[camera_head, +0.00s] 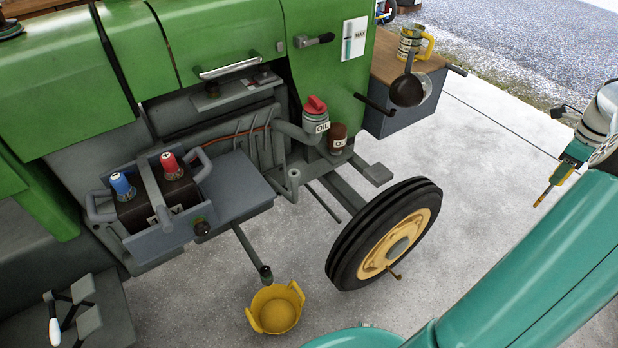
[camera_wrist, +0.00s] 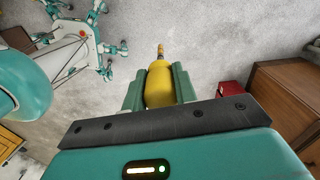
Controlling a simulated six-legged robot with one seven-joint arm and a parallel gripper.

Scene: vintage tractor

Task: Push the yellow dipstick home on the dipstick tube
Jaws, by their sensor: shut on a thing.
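My gripper (camera_wrist: 157,82) is shut on the yellow dipstick (camera_wrist: 159,88); its thick yellow body sits between the two green fingers, and a thin dark end sticks out past them. In the head view my gripper (camera_head: 572,160) is at the far right, over the pale floor and well away from the tractor. The dipstick (camera_head: 545,194) points down and left from it. A short grey upright tube (camera_head: 293,182) beside the engine looks like the dipstick tube, but I cannot tell for sure. The tube is not visible in the wrist view.
A yellow basin (camera_head: 277,310) is on the floor. A wooden-topped cabinet (camera_head: 400,75) stands behind. Floor between gripper and wheel is clear.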

